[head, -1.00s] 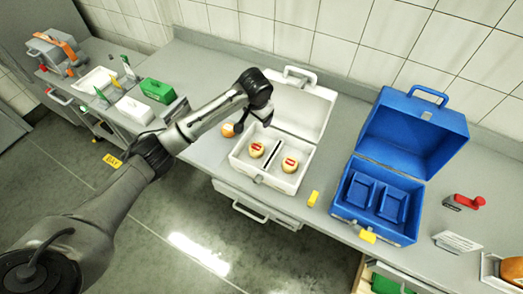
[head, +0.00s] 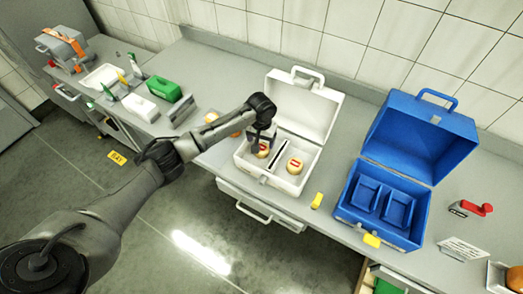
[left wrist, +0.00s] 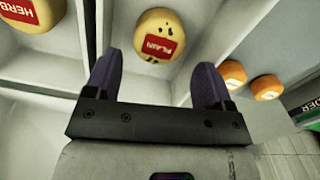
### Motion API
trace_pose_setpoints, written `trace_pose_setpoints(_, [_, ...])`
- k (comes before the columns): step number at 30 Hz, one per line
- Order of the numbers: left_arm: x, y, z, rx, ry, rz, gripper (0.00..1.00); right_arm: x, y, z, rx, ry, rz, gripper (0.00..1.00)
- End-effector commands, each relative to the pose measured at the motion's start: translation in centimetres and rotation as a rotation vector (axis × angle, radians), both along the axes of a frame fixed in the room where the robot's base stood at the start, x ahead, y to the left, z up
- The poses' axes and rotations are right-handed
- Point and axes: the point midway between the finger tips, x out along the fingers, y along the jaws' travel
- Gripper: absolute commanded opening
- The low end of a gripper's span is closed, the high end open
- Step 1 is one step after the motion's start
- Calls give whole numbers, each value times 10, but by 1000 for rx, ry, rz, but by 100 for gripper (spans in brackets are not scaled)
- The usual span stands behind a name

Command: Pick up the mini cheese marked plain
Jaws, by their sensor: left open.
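The mini cheese marked PLAIN (left wrist: 158,34) is a yellow round with a red label in the left wrist view. In the head view it (head: 263,151) sits in the left compartment of the white case (head: 300,189), partly hidden by my gripper. My left gripper (head: 262,138) is over that compartment, open and empty. In the left wrist view its two fingers (left wrist: 155,78) point toward the PLAIN cheese, one to either side of it, with no contact visible. A second cheese, its label reading HERB (left wrist: 30,14), lies in the other compartment (head: 295,166). My right gripper is out of view.
A divider (head: 283,153) separates the compartments. Two orange cheeses (left wrist: 233,74) lie outside the case on the gripper's side. The white case's raised lid (head: 302,108) stands behind.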

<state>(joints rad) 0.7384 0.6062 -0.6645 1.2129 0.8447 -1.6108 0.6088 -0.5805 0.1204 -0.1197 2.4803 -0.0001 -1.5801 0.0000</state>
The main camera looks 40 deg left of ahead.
Motion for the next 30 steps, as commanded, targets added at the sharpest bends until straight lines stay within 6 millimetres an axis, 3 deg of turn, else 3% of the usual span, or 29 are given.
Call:
trace_pose_setpoints(5, [0,0,-8,1,1,0,76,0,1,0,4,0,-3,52])
trace_pose_setpoints(16, [-1,-2,-51,0,1,-1,76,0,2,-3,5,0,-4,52])
trace_pose_setpoints(26, [-1,-2,-56,1,0,-2,76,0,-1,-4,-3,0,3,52])
trace_pose_setpoints(30, [-1,-2,-56,1,0,-2,66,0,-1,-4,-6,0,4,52])
